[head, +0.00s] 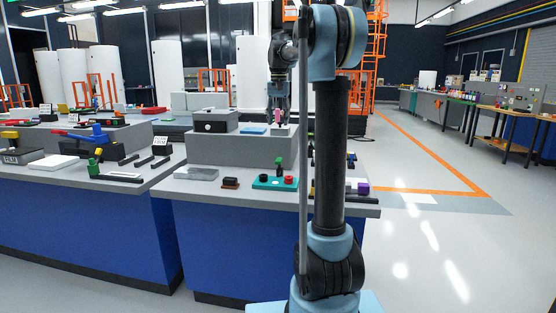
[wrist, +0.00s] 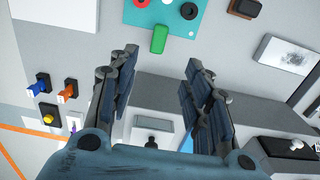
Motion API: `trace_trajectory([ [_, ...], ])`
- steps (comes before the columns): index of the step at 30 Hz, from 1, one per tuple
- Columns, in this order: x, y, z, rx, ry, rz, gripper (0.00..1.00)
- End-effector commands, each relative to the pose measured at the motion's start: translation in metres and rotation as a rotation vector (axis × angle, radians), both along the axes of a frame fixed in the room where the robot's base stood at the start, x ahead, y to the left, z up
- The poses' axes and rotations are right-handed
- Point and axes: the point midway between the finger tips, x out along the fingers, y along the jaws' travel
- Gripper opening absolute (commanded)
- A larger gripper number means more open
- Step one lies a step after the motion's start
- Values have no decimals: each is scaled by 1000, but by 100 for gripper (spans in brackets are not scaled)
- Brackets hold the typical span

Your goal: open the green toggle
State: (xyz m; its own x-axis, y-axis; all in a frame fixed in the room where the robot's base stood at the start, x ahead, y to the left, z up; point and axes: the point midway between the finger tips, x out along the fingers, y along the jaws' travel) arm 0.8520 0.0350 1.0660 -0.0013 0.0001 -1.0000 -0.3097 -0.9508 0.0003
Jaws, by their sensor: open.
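A green toggle (head: 279,168) stands at the back edge of a teal panel (head: 262,184) on the grey bench top. In the wrist view the green toggle (wrist: 159,39) shows as a green block at the edge of the teal panel (wrist: 146,14), beyond my fingertips and between their lines. My gripper (head: 279,112) is above the raised grey block behind the panel, partly hidden by my arm. In the wrist view my gripper (wrist: 157,70) is open, with nothing between its fingers, and apart from the toggle.
A red knob (head: 289,180) sits beside the toggle on the panel. Blue (wrist: 38,87) and orange (wrist: 67,90) levers stand to the left in the wrist view. A small dark brown block (head: 230,183) and a grey plate (head: 197,174) lie left of the panel.

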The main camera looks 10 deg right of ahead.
Motion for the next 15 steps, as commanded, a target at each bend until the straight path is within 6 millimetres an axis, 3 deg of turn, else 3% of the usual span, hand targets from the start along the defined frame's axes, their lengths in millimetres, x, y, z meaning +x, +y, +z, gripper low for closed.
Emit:
trace_trajectory([
  [15,-1,0,-81,0,0,1,45],
])
